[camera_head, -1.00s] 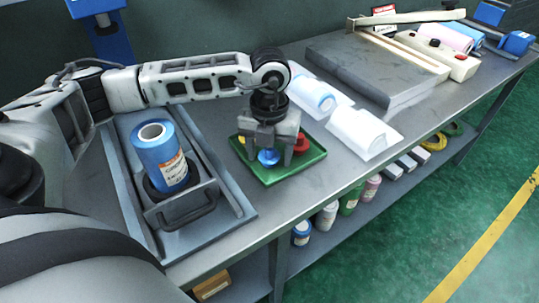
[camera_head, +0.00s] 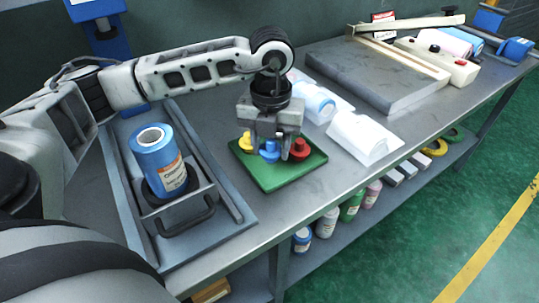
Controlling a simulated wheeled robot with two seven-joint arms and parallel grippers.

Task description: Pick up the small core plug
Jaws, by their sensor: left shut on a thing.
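My left gripper (camera_head: 268,144) points down over the green tray (camera_head: 285,181). Its fingers are closed around the top of a blue plug (camera_head: 269,152), which looks slightly above the tray. A red plug (camera_head: 299,149) stands on the tray to the right, close to one finger. A yellow plug (camera_head: 246,143) stands to the left, partly hidden by the gripper. My right gripper is not in view.
A blue film roll (camera_head: 160,160) stands in a grey holder (camera_head: 228,218) on the left. White wrapped rolls (camera_head: 360,137) lie right of the green tray, with a grey slab (camera_head: 368,75) behind. Bottles stand on the shelf below. Bare bench (camera_head: 290,205) lies in front of the green tray.

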